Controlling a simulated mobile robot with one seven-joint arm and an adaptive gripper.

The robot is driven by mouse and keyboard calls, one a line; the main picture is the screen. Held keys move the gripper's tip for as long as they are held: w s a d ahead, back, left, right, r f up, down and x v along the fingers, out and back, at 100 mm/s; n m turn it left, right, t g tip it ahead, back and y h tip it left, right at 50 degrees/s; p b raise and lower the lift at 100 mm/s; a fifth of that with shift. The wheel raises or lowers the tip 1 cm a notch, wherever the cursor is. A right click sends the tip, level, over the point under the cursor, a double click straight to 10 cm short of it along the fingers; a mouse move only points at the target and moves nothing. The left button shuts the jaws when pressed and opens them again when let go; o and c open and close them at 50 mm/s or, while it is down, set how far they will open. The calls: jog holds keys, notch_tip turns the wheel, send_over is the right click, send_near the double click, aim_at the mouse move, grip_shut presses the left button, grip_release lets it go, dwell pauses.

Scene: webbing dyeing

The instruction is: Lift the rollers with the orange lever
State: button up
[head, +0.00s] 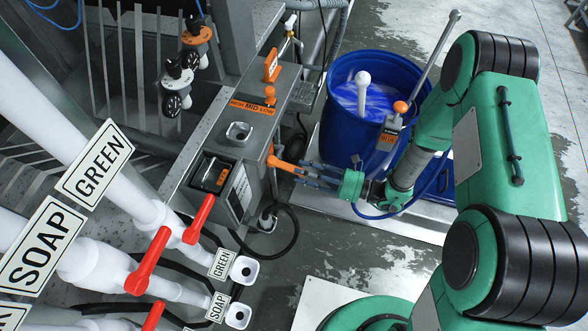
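An orange lever (284,164) sticks out from the right side of the grey machine panel, beside its front corner. My gripper (303,176) reaches in from the right, with its fingertips at the lever's outer end. The fingers are small and overlap the lever end here, so I cannot tell whether they are closed on it or only beside it. A second, upright orange lever (269,94) stands on top of the panel by the orange label reading "WATER MID LOW" (252,107). The rollers cannot be made out in this view.
A blue barrel (340,125) with liquid and a white-knobbed rod stands behind my gripper. Red-handled valves (198,220) on white pipes are at lower left. A black hose (284,240) loops below the panel. Open wet floor (390,262) lies below the barrel.

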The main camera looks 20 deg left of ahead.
jog(key=shift+a, duration=1.8)
jog(key=shift+c, duration=0.5)
grip_shut()
jog(key=shift+o, duration=0.5)
grip_release()
jog(key=shift+f, duration=0.1)
jog(key=shift+d, duration=0.15)
jog(key=d, duration=1.1)
jog(key=shift+d, duration=0.4)
